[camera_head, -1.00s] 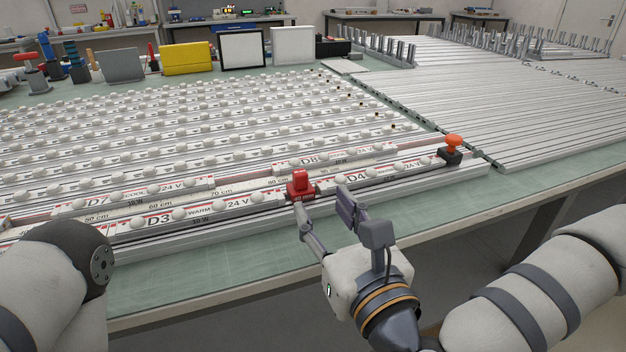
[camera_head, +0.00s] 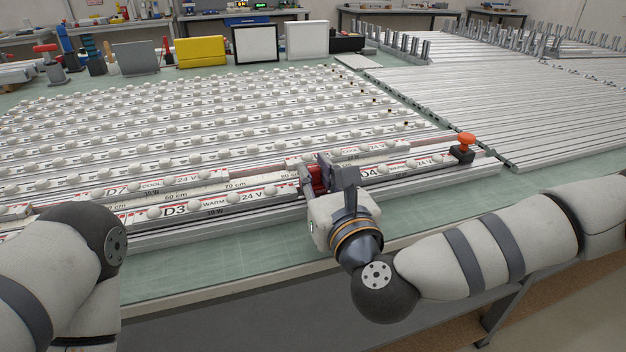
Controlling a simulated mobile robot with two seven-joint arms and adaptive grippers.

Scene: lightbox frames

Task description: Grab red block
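The red block (camera_head: 318,181) stands on the front light strips, between the D3 and D4 labels. My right gripper (camera_head: 323,176) is at the block, with one finger on its left side and the other on its right. The fingers hide much of the block. I cannot tell whether they press on it or only stand around it. My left gripper is out of view; only part of my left arm shows at the lower left.
An orange-topped black clamp (camera_head: 463,148) stands at the right end of the front strips. Rows of light strips with white domes cover the table (camera_head: 225,262). A yellow box (camera_head: 201,53) and several panels stand at the back. The table's green front margin is clear.

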